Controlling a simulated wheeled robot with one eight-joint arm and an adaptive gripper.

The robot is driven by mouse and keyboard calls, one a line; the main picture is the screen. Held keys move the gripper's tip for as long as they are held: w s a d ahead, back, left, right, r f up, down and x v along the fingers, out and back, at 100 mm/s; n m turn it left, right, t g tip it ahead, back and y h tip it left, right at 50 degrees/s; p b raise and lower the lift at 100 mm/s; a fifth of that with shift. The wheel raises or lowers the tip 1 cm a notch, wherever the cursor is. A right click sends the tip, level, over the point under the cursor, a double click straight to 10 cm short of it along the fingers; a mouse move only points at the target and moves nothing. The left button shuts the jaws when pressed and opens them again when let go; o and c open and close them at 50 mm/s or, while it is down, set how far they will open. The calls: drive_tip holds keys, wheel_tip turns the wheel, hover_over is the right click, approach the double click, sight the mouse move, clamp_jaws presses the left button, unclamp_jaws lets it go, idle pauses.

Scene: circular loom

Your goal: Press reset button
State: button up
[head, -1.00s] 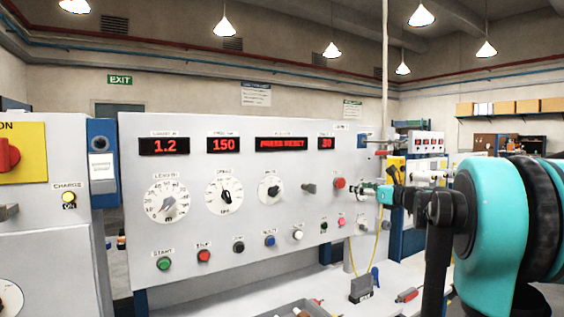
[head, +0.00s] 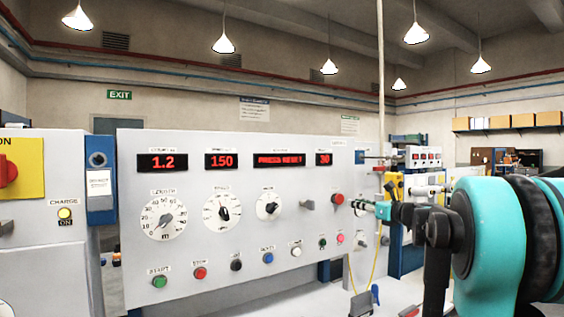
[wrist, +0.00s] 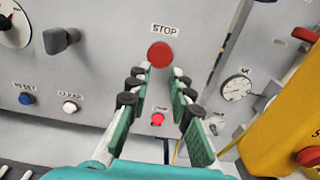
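The reset button is the blue button (head: 268,258) in the lower row of the grey control panel (head: 210,262). It also shows at the left of the wrist view as a blue button (wrist: 26,99) under a RESET label. My gripper (head: 354,205) is at the panel's right side, near the red stop button (head: 338,199) and well to the right of the reset button. In the wrist view my gripper (wrist: 159,75) is open and empty, its fingers apart, with the red STOP button (wrist: 160,54) just beyond the tips.
A white button (wrist: 70,106) sits between the reset button and my gripper. A small red button (wrist: 157,119) shows between the fingers. A grey knob (wrist: 62,39) sticks out above the lower row. A yellow box (wrist: 270,130) is at the right.

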clamp_jaws()
idle(1.1)
